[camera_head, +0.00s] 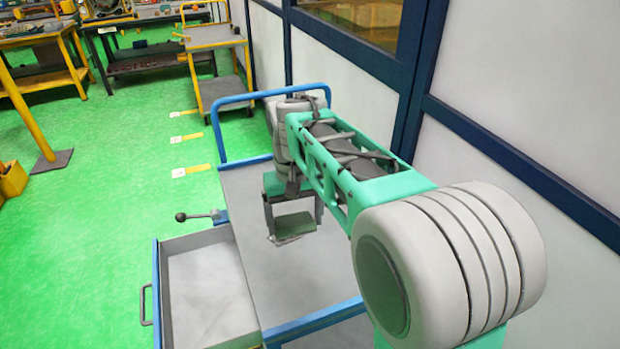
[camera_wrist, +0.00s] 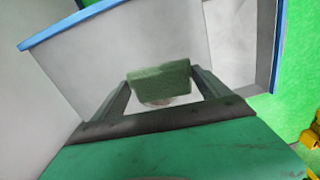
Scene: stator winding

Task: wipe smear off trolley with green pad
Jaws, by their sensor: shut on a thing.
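The trolley (camera_head: 262,236) has a grey top with blue rails, and it fills much of the wrist view (camera_wrist: 75,65). My gripper (camera_head: 291,236) is over the trolley top. Its two fingers are closed on the green pad (camera_wrist: 160,82), which sits between the fingertips in the wrist view. In the head view the pad (camera_head: 293,226) shows at the fingers' lower end, close to the top; I cannot tell whether it touches. A pale brownish smear (camera_wrist: 160,103) shows partly just below the pad in the wrist view; the pad and gripper hide the rest.
An open grey drawer (camera_head: 205,290) sticks out at the trolley's left. A black-knobbed lever (camera_head: 196,216) stands at the left edge. A white wall with dark blue beams (camera_head: 400,95) is close on the right. Green floor (camera_head: 120,240) lies free to the left.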

